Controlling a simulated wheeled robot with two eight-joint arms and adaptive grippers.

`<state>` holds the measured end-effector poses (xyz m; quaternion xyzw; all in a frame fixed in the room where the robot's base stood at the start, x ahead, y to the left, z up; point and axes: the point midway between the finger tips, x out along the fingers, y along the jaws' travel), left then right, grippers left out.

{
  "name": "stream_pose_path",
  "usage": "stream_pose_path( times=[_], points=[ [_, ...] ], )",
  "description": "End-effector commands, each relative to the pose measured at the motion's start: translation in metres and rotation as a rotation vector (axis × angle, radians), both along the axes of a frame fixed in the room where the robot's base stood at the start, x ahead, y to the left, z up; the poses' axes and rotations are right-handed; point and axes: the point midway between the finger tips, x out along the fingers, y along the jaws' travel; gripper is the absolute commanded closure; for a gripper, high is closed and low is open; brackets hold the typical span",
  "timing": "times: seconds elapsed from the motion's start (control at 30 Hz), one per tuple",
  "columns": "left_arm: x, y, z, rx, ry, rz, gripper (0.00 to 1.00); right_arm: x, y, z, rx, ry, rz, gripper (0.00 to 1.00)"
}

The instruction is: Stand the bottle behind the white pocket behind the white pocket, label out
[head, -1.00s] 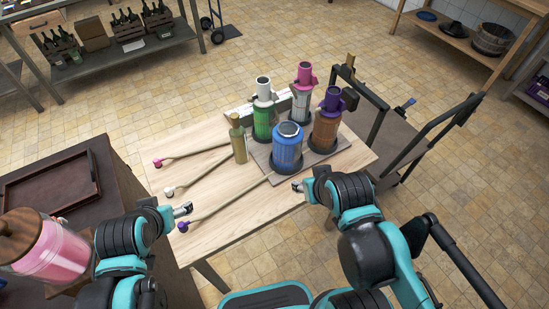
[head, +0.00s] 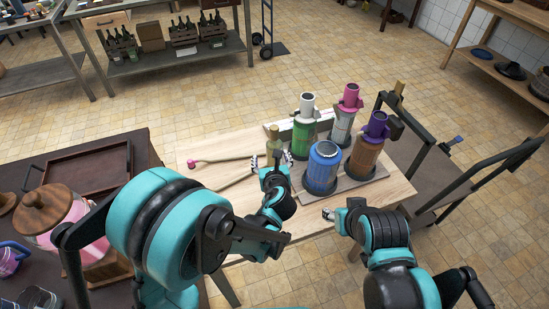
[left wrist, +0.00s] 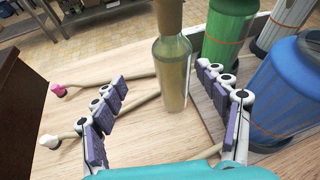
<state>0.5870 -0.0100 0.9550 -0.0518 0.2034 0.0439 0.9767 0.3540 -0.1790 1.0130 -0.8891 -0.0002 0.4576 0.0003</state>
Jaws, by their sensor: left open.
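An olive-green bottle (head: 274,146) with a tan top stands upright on the pale wooden table, left of the jars. My left gripper (head: 269,161) is open and low, with its fingers spread on the near side of the bottle. In the left wrist view the bottle (left wrist: 173,75) shows between the open fingers (left wrist: 160,76), with gaps on both sides. I see no label on it.
Blue (head: 322,168), pink-collared (head: 344,120) and purple-collared (head: 367,150) jars crowd the board on the right. Long rods with pink (head: 191,163) and white (left wrist: 49,141) ends lie left of the bottle. A trolley (head: 440,190) stands to the right.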

Motion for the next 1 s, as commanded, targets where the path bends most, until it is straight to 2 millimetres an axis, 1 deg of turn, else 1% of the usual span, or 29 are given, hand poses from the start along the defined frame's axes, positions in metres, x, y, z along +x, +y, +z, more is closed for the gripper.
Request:
stream_pose_path(
  times=[0.03,0.1,0.47,0.6,0.7,0.8,0.97,1.0],
  points=[
    [0.001,-0.006,-0.004,0.041,-0.008,-0.025,0.26,0.000,0.000,-0.001,0.000,0.000,0.000,0.55],
    [0.004,-0.010,-0.007,0.077,-0.015,-0.046,0.26,0.000,0.000,-0.002,0.000,0.000,0.000,0.55],
    [0.037,-0.012,-0.021,0.087,-0.016,-0.049,0.26,0.000,0.000,-0.013,0.000,0.000,0.000,0.55],
    [0.057,-0.016,-0.029,0.087,-0.015,-0.049,0.26,0.000,0.000,-0.022,0.000,0.000,0.000,0.55],
    [0.071,-0.014,-0.034,0.086,-0.015,-0.047,0.26,0.000,0.000,-0.026,0.000,0.000,0.000,0.55],
    [0.076,-0.014,-0.034,0.086,-0.015,-0.049,0.26,0.000,0.000,-0.026,0.000,0.000,0.000,0.55],
    [0.075,-0.014,-0.033,0.086,-0.015,-0.049,0.26,0.000,0.000,-0.025,0.000,0.000,0.000,0.55],
    [0.075,-0.014,-0.033,0.086,-0.015,-0.049,0.36,0.000,0.000,-0.025,0.000,0.000,0.000,0.55]
  ],
)
